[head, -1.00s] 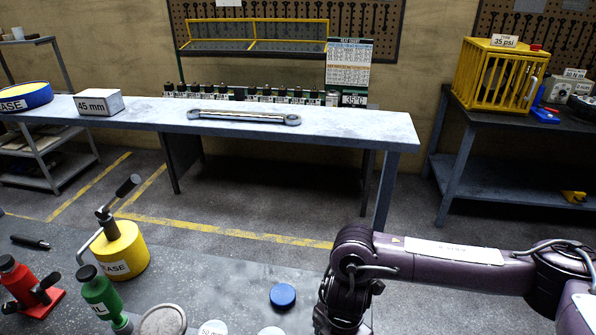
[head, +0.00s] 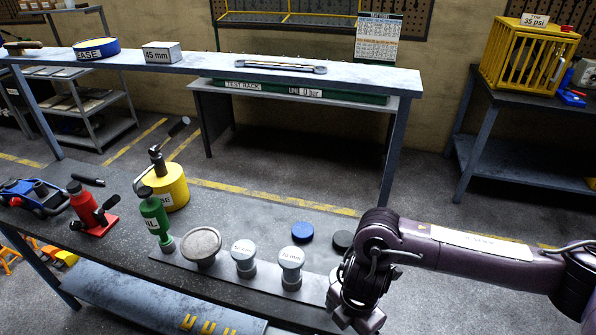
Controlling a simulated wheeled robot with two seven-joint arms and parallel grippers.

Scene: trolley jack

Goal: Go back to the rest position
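My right arm comes in from the right, bent at a joint, with its lower end hanging down. My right gripper (head: 356,318) is at the bottom of the picture, over the right end of the near workbench (head: 110,240). It is dark and cut close to the frame edge, so its fingers do not show clearly. I see nothing held in it. My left arm and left gripper are out of view.
A long table (head: 210,64) stands beyond; floor lies between.

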